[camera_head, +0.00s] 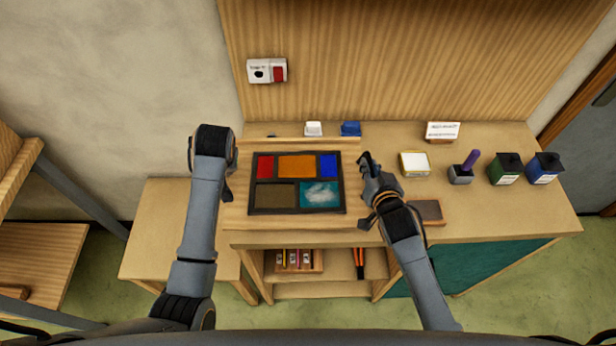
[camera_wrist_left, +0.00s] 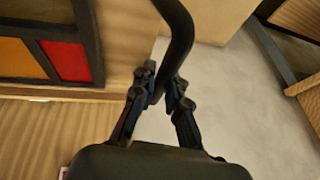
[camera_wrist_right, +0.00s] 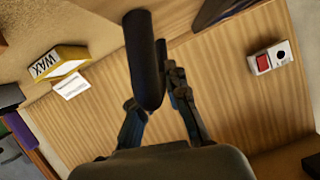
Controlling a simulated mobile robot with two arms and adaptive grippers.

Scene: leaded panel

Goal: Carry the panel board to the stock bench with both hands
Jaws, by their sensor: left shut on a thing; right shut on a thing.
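The panel board (camera_head: 236,212) is a pale wooden board carrying a dark-framed leaded panel (camera_head: 297,183) with red, orange, blue, brown and teal panes. In the head view it is at the left part of the main workbench; I cannot tell whether it touches the top. My left gripper (camera_wrist_left: 161,84) is shut on a dark curved handle (camera_wrist_left: 178,45) at the board's left side; the forearm mostly hides it in the head view. My right gripper (camera_head: 370,178) is at the right side, shut on a dark handle (camera_wrist_right: 143,55) in the right wrist view.
The workbench (camera_head: 490,215) holds a wax block (camera_head: 414,164), a brush pot (camera_head: 461,174), a green jar (camera_head: 506,169), a blue jar (camera_head: 544,168) and a brown block (camera_head: 428,212). A lower bare table (camera_head: 160,220) adjoins on the left. A wooden shelf unit (camera_head: 40,245) stands far left.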

